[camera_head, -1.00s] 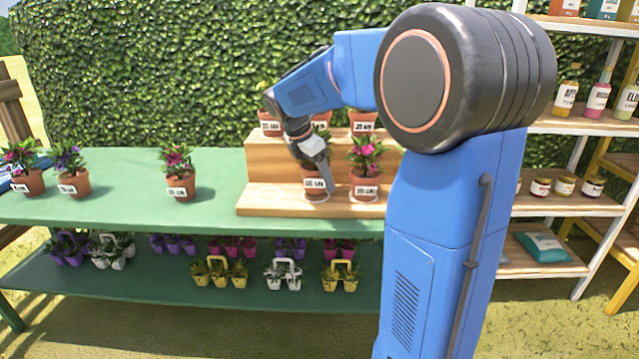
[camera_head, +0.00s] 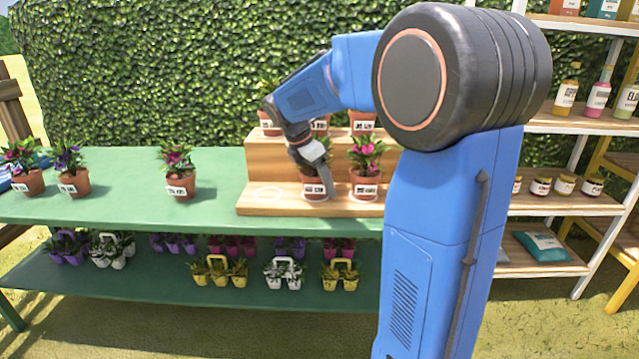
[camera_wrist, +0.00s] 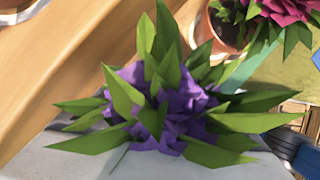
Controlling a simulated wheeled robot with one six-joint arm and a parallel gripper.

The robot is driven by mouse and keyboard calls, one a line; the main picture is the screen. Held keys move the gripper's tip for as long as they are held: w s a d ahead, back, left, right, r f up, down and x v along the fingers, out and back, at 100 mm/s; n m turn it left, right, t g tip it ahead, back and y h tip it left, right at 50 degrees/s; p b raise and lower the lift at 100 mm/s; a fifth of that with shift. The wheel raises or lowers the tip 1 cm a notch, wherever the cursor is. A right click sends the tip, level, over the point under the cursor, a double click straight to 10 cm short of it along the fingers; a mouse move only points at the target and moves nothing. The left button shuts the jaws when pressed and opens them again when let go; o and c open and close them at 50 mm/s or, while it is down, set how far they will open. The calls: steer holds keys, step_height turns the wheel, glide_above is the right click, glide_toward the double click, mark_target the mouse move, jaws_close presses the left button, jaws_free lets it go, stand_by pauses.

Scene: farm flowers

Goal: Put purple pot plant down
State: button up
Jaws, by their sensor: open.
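The purple pot plant shows in the wrist view (camera_wrist: 168,118) as purple petals with green pointed leaves, seen from above close to the camera. In the head view its terracotta pot with a white label (camera_head: 313,188) stands on the lower tier of the wooden stepped stand (camera_head: 262,204). My gripper (camera_head: 322,172) is open and low around or right beside this pot; its fingers partly hide the plant. The exact finger contact is hidden.
A pink-flowered pot (camera_head: 365,182) stands close on the right, and more pots sit on the upper tier. An empty ring mark (camera_head: 265,193) lies left on the lower tier. The green table (camera_head: 120,205) holds several spaced pots, with free room between them.

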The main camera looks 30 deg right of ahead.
mark_target(306, 182)
steer(key=v, duration=1.1)
steer(key=shift+a+r, duration=0.2)
steer(key=shift+r, duration=0.15)
steer(key=s+a+f+m+t+y, duration=0.1)
steer(key=s+a+f+m, duration=0.2)
steer(key=s, duration=0.7)
steer(key=s+a+f+m+t+y, duration=0.2)
steer(key=s+a+f+m, duration=0.2)
steer(key=s+f+m, duration=0.3)
steer(key=s+a+f+m+t+y, duration=0.1)
steer(key=s+a+f+m, duration=0.3)
steer(key=s, duration=0.9)
steer(key=f+m, duration=0.2)
steer(key=m, duration=0.2)
steer(key=shift+t, duration=0.3)
